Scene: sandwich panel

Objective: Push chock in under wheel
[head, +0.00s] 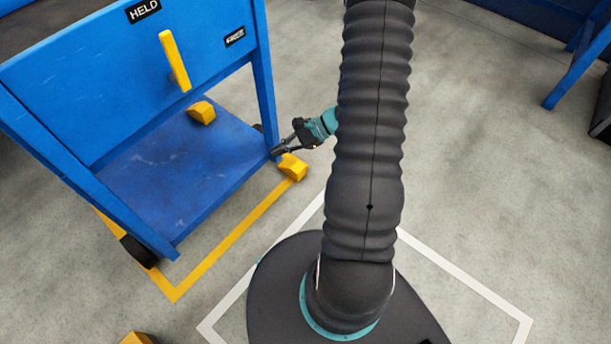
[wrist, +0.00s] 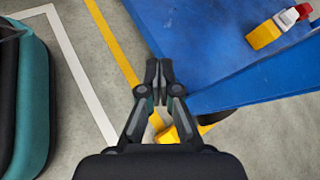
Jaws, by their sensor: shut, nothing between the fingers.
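A blue cart (head: 180,170) stands on the floor at the left in the head view. A black wheel (head: 138,251) shows at its near left corner; the wheel at the near right corner is hidden. A yellow chock (head: 292,167) lies on the floor beside that right corner. In the wrist view the chock (wrist: 163,132) is partly covered by my gripper (wrist: 159,72). My gripper (head: 278,152) is shut and empty, close to the cart's corner and the chock. I cannot tell whether it touches either.
Another yellow block (head: 201,112) is on the cart's lower shelf. A yellow handle (head: 175,62) sticks out of the cart's front. A yellow floor line (head: 232,244) borders the cart. A further yellow object (head: 137,338) is cut off at the bottom.

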